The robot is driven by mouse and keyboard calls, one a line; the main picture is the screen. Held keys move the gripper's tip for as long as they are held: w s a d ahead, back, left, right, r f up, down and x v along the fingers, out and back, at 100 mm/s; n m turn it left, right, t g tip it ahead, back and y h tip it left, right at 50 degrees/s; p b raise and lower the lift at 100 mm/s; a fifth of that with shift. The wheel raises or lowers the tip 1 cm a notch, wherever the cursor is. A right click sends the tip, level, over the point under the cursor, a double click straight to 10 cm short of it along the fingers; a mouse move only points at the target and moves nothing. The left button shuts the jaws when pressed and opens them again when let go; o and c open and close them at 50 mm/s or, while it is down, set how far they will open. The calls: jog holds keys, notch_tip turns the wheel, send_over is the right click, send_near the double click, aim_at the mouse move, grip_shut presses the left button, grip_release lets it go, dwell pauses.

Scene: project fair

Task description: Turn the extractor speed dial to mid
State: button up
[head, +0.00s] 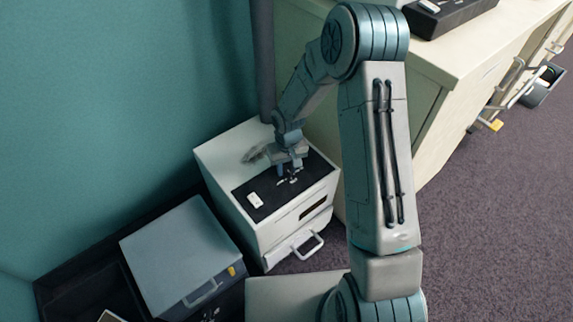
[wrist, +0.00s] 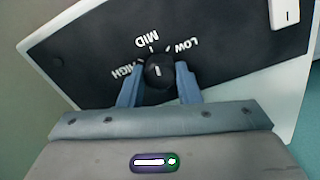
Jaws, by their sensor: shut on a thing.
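The extractor is a white box (head: 230,157) with a black top panel (head: 247,214). In the wrist view its round black dial (wrist: 158,70) stands between the blue fingertips of my gripper (wrist: 158,78), which is shut on it. A short white mark on the dial's face is roughly upright in the picture; whether it lines up exactly with a label I cannot tell. In the head view my gripper (head: 290,168) hides most of the dial.
A white switch (head: 255,199) sits on the same panel, apart from my gripper. The box's front has a handle (head: 305,246). A grey case (head: 180,250) stands to the left, and a cream counter (head: 440,100) to the right. Carpet is free at right.

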aim_at(287, 169)
jog(key=shift+n, duration=0.8)
jog(key=o, duration=1)
jog(key=shift+c, duration=0.2)
jog(key=shift+r+p, duration=0.1)
jog(key=shift+p, duration=0.2)
notch_tip(287, 169, up, 14)
jog(key=p, duration=0.3)
jog(key=shift+d+p, duration=0.1)
jog(key=shift+p, duration=0.2)
